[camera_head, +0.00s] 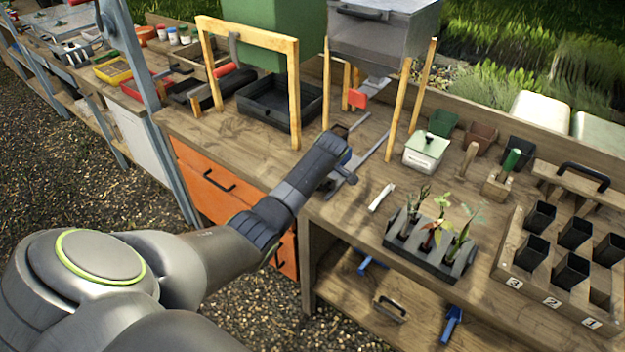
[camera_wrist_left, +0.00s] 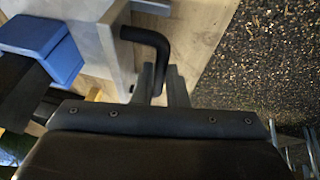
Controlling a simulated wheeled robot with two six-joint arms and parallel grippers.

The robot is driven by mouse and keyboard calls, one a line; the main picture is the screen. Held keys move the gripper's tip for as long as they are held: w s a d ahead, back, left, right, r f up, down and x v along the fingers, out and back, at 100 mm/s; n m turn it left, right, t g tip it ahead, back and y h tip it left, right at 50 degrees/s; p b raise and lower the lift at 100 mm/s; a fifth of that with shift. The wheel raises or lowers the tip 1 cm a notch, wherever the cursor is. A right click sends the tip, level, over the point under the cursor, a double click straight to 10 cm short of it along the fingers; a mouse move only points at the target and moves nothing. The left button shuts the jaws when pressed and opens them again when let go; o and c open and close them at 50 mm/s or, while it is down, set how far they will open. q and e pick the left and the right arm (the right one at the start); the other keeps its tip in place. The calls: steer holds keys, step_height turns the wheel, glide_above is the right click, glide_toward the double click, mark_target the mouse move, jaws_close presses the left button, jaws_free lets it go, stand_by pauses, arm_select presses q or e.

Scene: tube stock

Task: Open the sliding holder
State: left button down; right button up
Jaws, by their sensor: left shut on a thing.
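The sliding holder shows in the left wrist view as a grey metal plate (camera_wrist_left: 108,45) with a bent black handle (camera_wrist_left: 152,42) at its edge. A blue block-like part (camera_wrist_left: 42,45) lies beside the plate. In the head view, grey metal rails (camera_head: 375,140) run along the bench under the hopper, and my left gripper (camera_head: 342,165) is at their near end, hiding much of the holder. The two fingers of my left gripper (camera_wrist_left: 164,88) are closed around the end of the handle. My right gripper is in neither view.
A grey hopper (camera_head: 385,35) stands on wooden legs above the rails. A rack with seedlings (camera_head: 433,243), a white lidded box (camera_head: 427,152) and a numbered pot tray (camera_head: 555,285) stand to the right. An empty black tray (camera_head: 280,104) sits behind left. An orange drawer (camera_head: 215,187) is below.

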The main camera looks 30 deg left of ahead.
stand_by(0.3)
arm_select(q)
steer(key=c, duration=1.5)
jaws_free()
steer(key=shift+o, duration=0.2)
steer(key=p+v, duration=0.2)
steer(key=v, duration=1.5)
steer(key=shift+r, duration=0.2)
steer(key=shift+s+d+f, duration=0.1)
steer(key=shift+s+f, duration=0.05)
